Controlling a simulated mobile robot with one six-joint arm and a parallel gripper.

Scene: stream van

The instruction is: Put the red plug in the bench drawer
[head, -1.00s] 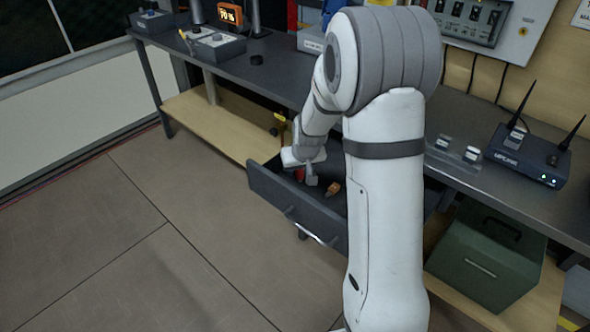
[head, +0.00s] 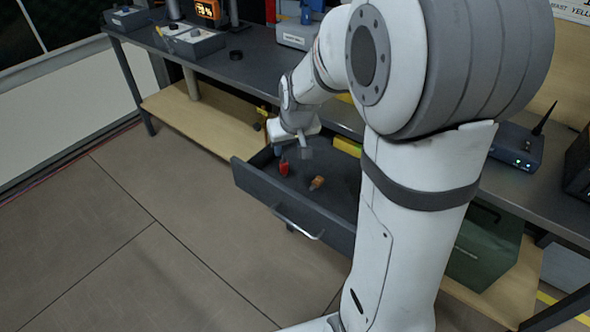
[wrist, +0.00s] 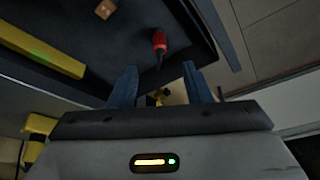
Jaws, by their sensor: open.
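The red plug (head: 284,168) lies inside the open bench drawer (head: 290,206), near its left end. In the wrist view the red plug (wrist: 159,41) rests on the dark drawer floor, with a dark lead running toward the jaws. My gripper (head: 293,151) is above the left part of the drawer, just over the plug and apart from it. In the wrist view its two blue-grey fingers (wrist: 160,82) are spread with no object gripped between them.
A small orange-brown block (head: 317,182) and a yellow bar (head: 347,146) are also in the drawer. The bench top (head: 255,75) is above, with a grey tray (head: 194,42) on it. A green box (head: 485,248) stands at right on the lower shelf.

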